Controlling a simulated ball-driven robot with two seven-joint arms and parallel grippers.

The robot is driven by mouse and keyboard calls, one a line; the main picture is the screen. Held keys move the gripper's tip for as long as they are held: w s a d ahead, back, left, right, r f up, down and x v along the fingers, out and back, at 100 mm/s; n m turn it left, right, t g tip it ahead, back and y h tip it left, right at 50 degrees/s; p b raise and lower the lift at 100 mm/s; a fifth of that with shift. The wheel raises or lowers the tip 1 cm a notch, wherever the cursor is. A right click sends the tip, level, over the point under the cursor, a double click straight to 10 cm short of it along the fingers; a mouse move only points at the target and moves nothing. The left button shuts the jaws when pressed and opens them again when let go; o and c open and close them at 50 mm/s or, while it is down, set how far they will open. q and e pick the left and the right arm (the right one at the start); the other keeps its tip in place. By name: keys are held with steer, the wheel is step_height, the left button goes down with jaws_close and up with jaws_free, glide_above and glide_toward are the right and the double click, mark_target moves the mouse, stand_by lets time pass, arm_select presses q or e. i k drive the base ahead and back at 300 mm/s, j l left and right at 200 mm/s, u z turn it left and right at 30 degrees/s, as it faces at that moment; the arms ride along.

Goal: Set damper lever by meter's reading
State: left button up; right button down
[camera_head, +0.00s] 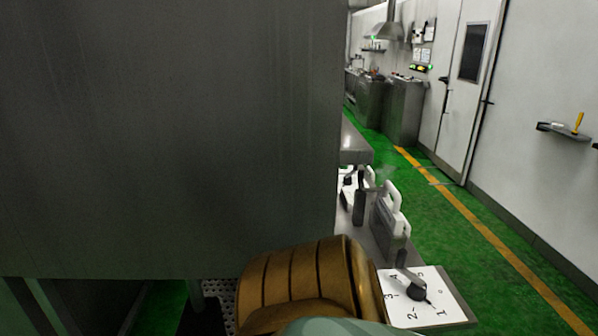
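A white dial plate (436,291) with the numbers 1 to 5 lies at the lower right, on the near end of a grey bench. A dark lever (413,291) is mounted on it, and its arm rises toward the upper left. I cannot tell for sure which number it points to. A second white plate (346,180) with a dark lever (359,200) stands farther back, partly hidden by the grey panel. A grey box with a white handle (391,208) stands between them. It may be the meter, but no reading shows. Neither gripper is in view.
A large grey panel (170,130) fills the left and blocks the view there. Green floor (480,255) with an orange line (480,225) runs open along the right. A white door (468,90), a wall shelf (565,131) and grey cabinets (403,110) stand beyond.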

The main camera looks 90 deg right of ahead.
mark_target(346, 181)
steer(key=z, duration=3.2)
steer(key=i+l+z, duration=0.15)
steer(key=l+z, duration=0.15)
steer(key=l, duration=0.15)
steer(key=i+l+z, duration=0.25)
steer(key=l, duration=0.15)
steer(key=i+l+z, duration=0.1)
steer(key=l+z, duration=0.2)
steer(key=i+l+z, duration=0.25)
steer(key=l, duration=0.15)
steer(key=i+l+z, duration=0.45)
steer(key=i+l, duration=0.15)
steer(key=i, duration=0.3)
steer(key=i+u, duration=0.7)
steer(key=i+l+u, duration=0.15)
steer(key=i+u, duration=0.2)
steer(key=i, duration=0.1)
